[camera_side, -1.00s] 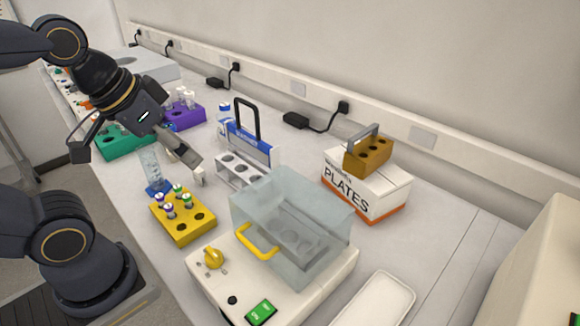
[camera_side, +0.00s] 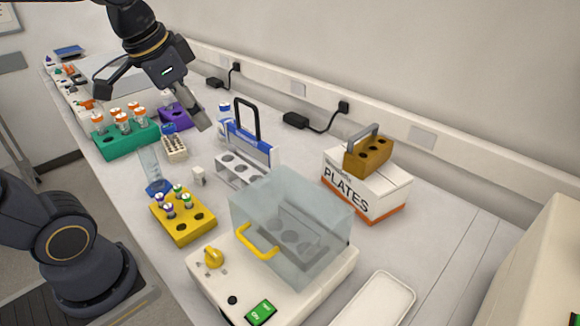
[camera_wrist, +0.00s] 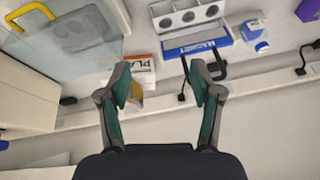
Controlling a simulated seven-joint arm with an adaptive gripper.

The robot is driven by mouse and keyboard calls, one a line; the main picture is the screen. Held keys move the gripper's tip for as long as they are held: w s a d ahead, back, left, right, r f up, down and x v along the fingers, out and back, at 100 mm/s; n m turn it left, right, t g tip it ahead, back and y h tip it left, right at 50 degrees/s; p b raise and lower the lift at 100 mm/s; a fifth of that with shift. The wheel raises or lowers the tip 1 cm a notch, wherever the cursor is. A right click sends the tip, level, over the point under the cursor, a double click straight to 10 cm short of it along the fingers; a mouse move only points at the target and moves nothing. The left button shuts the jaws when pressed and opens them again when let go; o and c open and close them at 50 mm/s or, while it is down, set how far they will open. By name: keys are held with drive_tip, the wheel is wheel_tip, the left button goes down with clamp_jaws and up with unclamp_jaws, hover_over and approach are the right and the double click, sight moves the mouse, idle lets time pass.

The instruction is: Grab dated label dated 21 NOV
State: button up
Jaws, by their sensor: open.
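No label with a readable 21 NOV date shows in either view; printing on the tubes and bottles is too small to read. My gripper (camera_side: 203,122) is high over the middle of the bench in the side view, pointing down and to the right, in front of the blue-framed rack's upper left. In the wrist view my gripper (camera_wrist: 160,76) has its two fingers well apart with nothing between the tips. A small white block (camera_side: 198,175) stands on the bench below; I cannot tell what it is.
A green rack (camera_side: 133,148), a yellow rack (camera_side: 184,237), a small vial rack (camera_side: 175,155) and a blue-framed rack (camera_side: 243,150) stand nearby. A clear-lidded machine (camera_side: 205,285) and a PLATES box (camera_side: 365,205) are to the right. Cables run along the wall.

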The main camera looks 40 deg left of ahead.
drive_tip(key=w+a+f+g, duration=0.2)
drive_tip(key=w+a, duration=0.3)
drive_tip(key=a, duration=0.2)
drive_tip(key=n+g, duration=0.2)
drive_tip(key=n, duration=0.1)
hover_over(198, 169)
wheel_tip(198, 169, down, 8)
drive_tip(key=shift+h, duration=0.3)
drive_tip(key=f, duration=1)
drive_tip(key=shift+s+d, duration=0.15)
drive_tip(key=shift+d, duration=0.1)
drive_tip(key=shift+a+f, duration=0.15)
drive_tip(key=shift+f, duration=2.9)
drive_tip(key=c, duration=0.8)
drive_tip(key=shift+r, duration=0.1)
drive_tip(key=shift+c, duration=0.2)
